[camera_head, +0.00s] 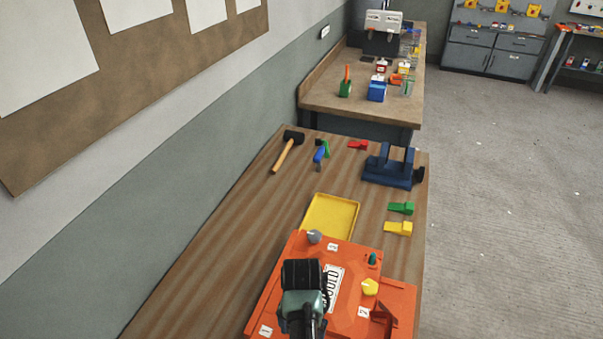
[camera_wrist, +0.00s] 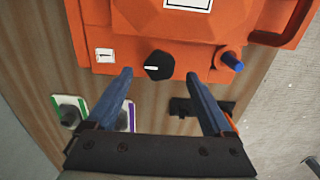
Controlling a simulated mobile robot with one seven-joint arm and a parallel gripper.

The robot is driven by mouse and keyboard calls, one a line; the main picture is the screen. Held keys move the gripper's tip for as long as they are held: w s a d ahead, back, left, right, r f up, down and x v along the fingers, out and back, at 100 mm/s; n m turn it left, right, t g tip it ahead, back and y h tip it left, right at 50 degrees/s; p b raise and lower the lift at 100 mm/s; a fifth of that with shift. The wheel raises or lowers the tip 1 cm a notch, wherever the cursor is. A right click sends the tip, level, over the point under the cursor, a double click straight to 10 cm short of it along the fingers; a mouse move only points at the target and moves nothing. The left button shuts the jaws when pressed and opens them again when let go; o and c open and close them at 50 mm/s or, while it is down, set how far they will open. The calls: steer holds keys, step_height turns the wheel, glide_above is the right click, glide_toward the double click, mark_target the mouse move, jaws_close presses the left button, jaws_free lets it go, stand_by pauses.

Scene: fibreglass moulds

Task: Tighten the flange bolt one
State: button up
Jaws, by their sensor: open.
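The orange mould (camera_head: 285,290) lies on the near end of the wooden bench. In the wrist view its edge (camera_wrist: 200,70) carries a label "1" (camera_wrist: 105,55). Just right of that label is a black flange bolt (camera_wrist: 158,66) with a white line across its head. My gripper (camera_wrist: 159,74) is open, with its two blue-grey fingers apart on either side of the black bolt's position. I cannot tell the height between fingertips and bolt. A blue pin (camera_wrist: 233,61) sits at the right. In the head view my arm covers the near part of the mould, and the black bolt is hidden.
The mould also carries a grey knob (camera_head: 314,237), a yellow knob (camera_head: 370,287) and a green pin (camera_head: 372,259). A yellow tray (camera_head: 330,215), mallet (camera_head: 286,152), blue vise (camera_head: 388,168) and coloured wedges (camera_head: 400,208) lie beyond. Labelled parts (camera_wrist: 70,115) lie below the mould in the wrist view.

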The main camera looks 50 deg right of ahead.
steer(key=shift+f, duration=1.5)
jaws_close()
